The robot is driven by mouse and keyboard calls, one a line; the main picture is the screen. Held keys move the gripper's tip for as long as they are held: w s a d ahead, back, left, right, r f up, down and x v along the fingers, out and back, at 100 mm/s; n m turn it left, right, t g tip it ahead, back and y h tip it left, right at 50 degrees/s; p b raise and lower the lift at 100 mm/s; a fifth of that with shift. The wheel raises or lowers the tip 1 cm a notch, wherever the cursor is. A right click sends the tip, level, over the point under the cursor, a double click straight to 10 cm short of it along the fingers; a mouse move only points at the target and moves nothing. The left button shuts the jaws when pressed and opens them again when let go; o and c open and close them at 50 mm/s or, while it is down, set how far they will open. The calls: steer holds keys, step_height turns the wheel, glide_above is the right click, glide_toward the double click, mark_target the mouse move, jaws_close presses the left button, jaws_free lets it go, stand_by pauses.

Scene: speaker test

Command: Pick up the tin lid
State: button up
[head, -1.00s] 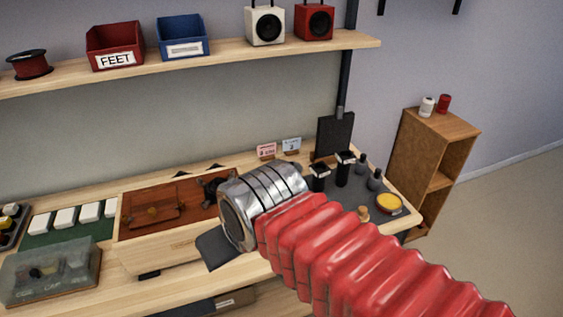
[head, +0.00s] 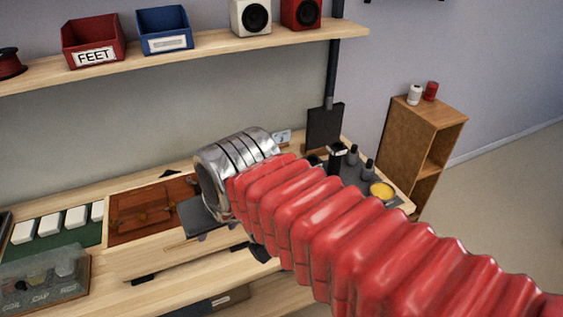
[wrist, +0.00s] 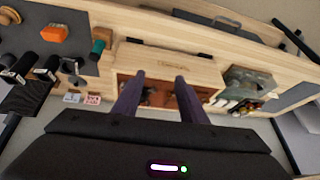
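A round, flat, yellow-topped tin (head: 382,190) sits at the right end of the bench in the head view; it is the only thing there that looks like the tin lid, and I cannot tell lid from tin. My gripper (wrist: 159,76) shows in the wrist view as two dark purple fingers standing apart with nothing between them. It hangs over the wooden drawer unit, well to the left of the tin in the head view. My red sleeved arm hides part of the bench there. I cannot pick out the lid surely in the wrist view.
Dark bottles (head: 352,156) stand just left of the tin, and a dark upright panel (head: 325,126) stands behind. A brown tray (head: 145,212) and a clear case (head: 42,280) lie to the left. A shelf (head: 200,55) runs above. A wooden cabinet (head: 425,140) stands beyond the bench.

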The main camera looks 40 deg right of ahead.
steer(key=w+d+m, duration=1.9)
steer(key=w+m, duration=0.1)
steer(key=w, duration=0.1)
steer(key=w+d+f+m, duration=0.2)
steer(key=d+f+m, duration=0.2)
steer(key=d, duration=0.3)
steer(key=w+d+f+m, duration=0.2)
steer(key=d+f+m, duration=0.2)
steer(key=d+m, duration=0.2)
steer(key=w+d+f+m+g+h, duration=0.1)
steer(key=d+f+m, duration=0.3)
steer(key=d, duration=0.6)
steer(key=shift+w+d+f+m, duration=0.25)
steer(key=shift+w+m, duration=0.3)
steer(key=shift+m, duration=0.55)
steer(key=shift+f, duration=0.15)
steer(key=x, duration=0.8)
steer(key=shift+w+a+f, duration=0.1)
steer(key=shift+f, duration=0.15)
